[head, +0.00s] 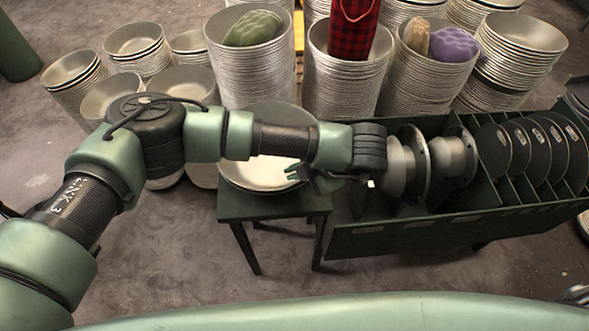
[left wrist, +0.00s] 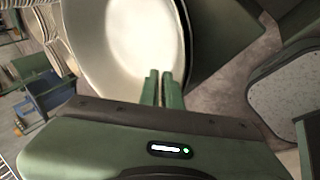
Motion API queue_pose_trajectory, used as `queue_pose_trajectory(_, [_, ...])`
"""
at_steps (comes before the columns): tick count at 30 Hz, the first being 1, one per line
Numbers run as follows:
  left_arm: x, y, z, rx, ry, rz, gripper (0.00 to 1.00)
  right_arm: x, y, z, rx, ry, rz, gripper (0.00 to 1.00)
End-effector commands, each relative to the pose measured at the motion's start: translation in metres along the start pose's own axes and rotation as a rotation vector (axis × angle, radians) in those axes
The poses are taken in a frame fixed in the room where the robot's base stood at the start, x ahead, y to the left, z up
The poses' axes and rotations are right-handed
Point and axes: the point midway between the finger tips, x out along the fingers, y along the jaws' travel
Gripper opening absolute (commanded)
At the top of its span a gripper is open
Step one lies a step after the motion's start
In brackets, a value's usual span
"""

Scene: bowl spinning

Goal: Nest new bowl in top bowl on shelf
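A pale, shiny bowl (head: 258,178) sits on a small dark green table (head: 272,205), partly hidden behind my left arm. It also fills the upper left of the left wrist view (left wrist: 125,45). My left gripper (head: 296,172) is at the bowl's right edge. In the left wrist view its two green fingers (left wrist: 160,76) are close together and overlap the bowl's edge. I cannot tell whether they pinch the rim. Tall stacks of nested metal bowls (head: 245,75) stand behind. I cannot tell which is the shelf's top bowl. My right gripper is not in view.
A green rack (head: 420,238) with upright dark discs (head: 540,155) and metal spindle parts (head: 455,155) stands right of the table. Green (head: 253,27) and purple (head: 455,45) bags and a red plaid bag (head: 354,25) rest in the stacks.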

Motion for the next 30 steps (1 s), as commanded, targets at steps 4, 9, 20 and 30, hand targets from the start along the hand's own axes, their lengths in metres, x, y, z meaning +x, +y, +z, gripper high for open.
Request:
queue_pose_trajectory(4, [0.002, -0.001, 0.001, -0.001, -0.001, 0.004, 0.0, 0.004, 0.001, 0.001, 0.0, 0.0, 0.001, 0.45])
queue_pose_trajectory(9, [0.002, -0.001, 0.001, -0.001, -0.001, 0.003, 0.0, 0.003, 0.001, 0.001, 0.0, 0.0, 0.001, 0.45])
queue_pose_trajectory(20, [0.002, -0.002, 0.001, 0.001, -0.001, 0.0, 0.3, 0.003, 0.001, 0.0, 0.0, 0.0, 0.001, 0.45])
queue_pose_trajectory(30, [-0.011, -0.003, 0.001, 0.005, -0.003, -0.003, 0.3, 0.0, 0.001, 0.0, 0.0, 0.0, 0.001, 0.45])
